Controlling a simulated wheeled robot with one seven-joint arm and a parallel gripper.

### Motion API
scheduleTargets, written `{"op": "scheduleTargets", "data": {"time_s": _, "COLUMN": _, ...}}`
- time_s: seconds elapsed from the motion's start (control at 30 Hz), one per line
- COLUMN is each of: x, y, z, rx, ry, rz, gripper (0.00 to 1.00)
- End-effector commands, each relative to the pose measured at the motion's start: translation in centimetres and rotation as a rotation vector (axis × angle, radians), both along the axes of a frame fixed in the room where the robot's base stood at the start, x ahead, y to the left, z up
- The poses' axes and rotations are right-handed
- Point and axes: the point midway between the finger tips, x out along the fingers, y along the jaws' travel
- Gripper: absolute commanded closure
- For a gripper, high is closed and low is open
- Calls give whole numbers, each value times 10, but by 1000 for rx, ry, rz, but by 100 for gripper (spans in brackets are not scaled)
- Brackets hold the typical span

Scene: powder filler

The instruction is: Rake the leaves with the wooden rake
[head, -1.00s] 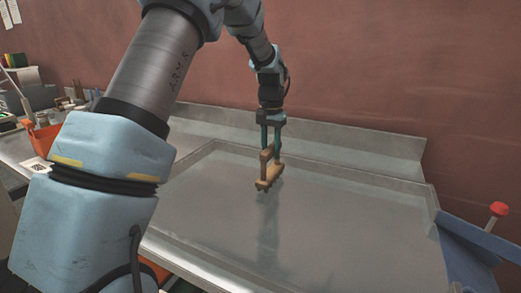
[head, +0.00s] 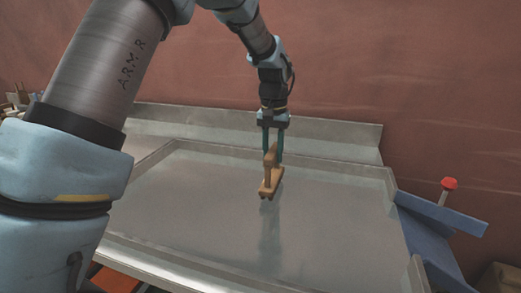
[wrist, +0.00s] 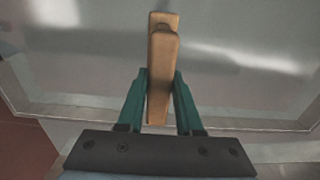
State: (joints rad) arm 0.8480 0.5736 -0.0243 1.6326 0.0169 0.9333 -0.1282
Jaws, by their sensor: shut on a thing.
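The wooden rake (head: 270,182) is a small tan tool with an upright handle and a wider head with short teeth at the bottom. My gripper (head: 273,152) is shut on its handle and points down over the grey metal tray (head: 180,205). The rake looks a little above the tray surface; I cannot tell for sure whether it touches. In the wrist view the rake (wrist: 160,75) stands between the two green fingers of my gripper (wrist: 160,90). I see no leaves in either view.
The tray has a raised rim, and its visible surface is bare. A blue angled piece (head: 435,225) and a red knob (head: 449,184) stand to the right. An orange thing (head: 115,280) shows at the lower left. A reddish wall (head: 400,80) rises behind.

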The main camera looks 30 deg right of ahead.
Motion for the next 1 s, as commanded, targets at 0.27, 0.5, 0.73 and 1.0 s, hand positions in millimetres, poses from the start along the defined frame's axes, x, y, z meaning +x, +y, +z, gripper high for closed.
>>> {"op": "scheduleTargets", "data": {"time_s": 0.27, "x": -31, "y": -23, "z": 1, "rx": 0, "ry": 0, "rz": -2, "gripper": 100}}
{"op": "scheduleTargets", "data": {"time_s": 0.5, "x": -56, "y": -42, "z": 1, "rx": 0, "ry": 0, "rz": -2, "gripper": 100}}
{"op": "scheduleTargets", "data": {"time_s": 0.73, "x": -81, "y": -61, "z": 1, "rx": 0, "ry": 0, "rz": -3, "gripper": 100}}
{"op": "scheduleTargets", "data": {"time_s": 1.0, "x": -110, "y": -83, "z": 1, "rx": -1, "ry": 1, "rz": -3, "gripper": 100}}
